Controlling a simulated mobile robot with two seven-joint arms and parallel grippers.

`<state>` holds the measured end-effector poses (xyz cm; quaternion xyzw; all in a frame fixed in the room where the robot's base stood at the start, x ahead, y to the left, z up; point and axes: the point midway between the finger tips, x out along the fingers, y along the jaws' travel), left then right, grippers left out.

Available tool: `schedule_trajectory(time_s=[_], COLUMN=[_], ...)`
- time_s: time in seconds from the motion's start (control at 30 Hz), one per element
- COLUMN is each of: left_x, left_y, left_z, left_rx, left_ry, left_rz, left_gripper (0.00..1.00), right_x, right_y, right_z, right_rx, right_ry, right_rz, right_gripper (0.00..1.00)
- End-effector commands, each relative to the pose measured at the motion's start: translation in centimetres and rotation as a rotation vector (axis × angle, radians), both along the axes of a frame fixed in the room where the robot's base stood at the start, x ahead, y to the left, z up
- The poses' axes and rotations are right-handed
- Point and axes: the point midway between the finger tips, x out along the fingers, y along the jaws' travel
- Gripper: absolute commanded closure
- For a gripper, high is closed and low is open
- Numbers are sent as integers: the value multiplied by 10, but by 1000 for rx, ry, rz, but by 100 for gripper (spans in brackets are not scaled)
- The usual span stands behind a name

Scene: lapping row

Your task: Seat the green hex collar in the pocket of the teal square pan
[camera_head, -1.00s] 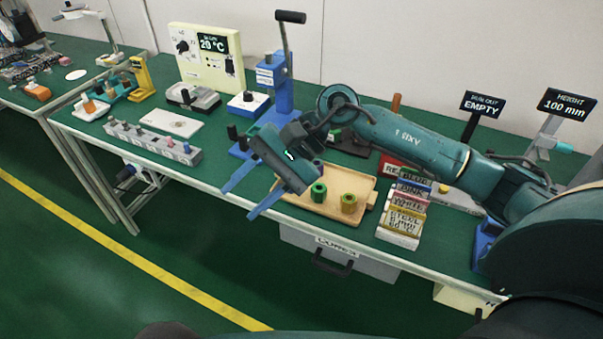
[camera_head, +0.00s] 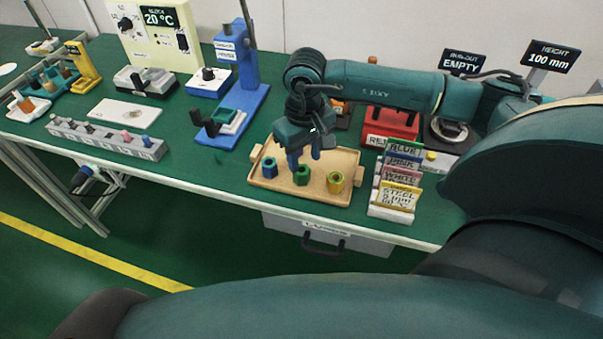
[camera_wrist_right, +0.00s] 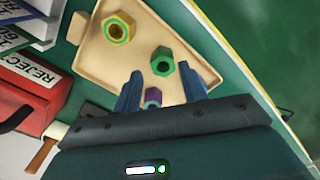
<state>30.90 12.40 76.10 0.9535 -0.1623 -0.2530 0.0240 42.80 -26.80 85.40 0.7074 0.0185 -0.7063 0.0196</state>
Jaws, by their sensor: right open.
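My right gripper (camera_head: 304,160) is open, pointing down just above the green collar. In the right wrist view the green collar (camera_wrist_right: 162,62) shows between the open fingertips (camera_wrist_right: 160,72); whether it is between them in depth I cannot tell. A small teal square piece (camera_head: 230,121), apparently the pan, sits on the blue stand's base, left of the tray. Its pocket is not clear. My left gripper is not in view.
Label cards (camera_head: 398,192) stand right of the tray, with a red reject bin (camera_head: 390,125) behind. The blue stand's column (camera_head: 237,55) rises behind the teal piece. A grey strip of pegs (camera_head: 105,138) lies at the left. Bare green table separates stand and tray.

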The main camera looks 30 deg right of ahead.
Motion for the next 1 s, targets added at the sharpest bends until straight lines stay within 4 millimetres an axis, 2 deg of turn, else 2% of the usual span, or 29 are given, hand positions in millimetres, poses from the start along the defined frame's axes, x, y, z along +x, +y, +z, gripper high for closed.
schedule_trajectory(time_s=[0.3, 0.43, 0.63, 1.0], left_x=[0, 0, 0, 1], left_y=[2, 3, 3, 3], left_z=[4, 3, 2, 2], left_rx=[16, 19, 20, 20], left_ry=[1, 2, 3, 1], left_rz=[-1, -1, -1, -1], left_gripper=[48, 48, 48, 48], right_x=[4, 4, 4, 4], right_y=[4, 3, 3, 3], right_z=[-43, -50, -51, -50], right_rx=[2, 1, 2, 2], right_ry=[4, 2, 1, 1], right_rz=[-1, 0, 0, -1], right_gripper=[58, 58, 58, 88])
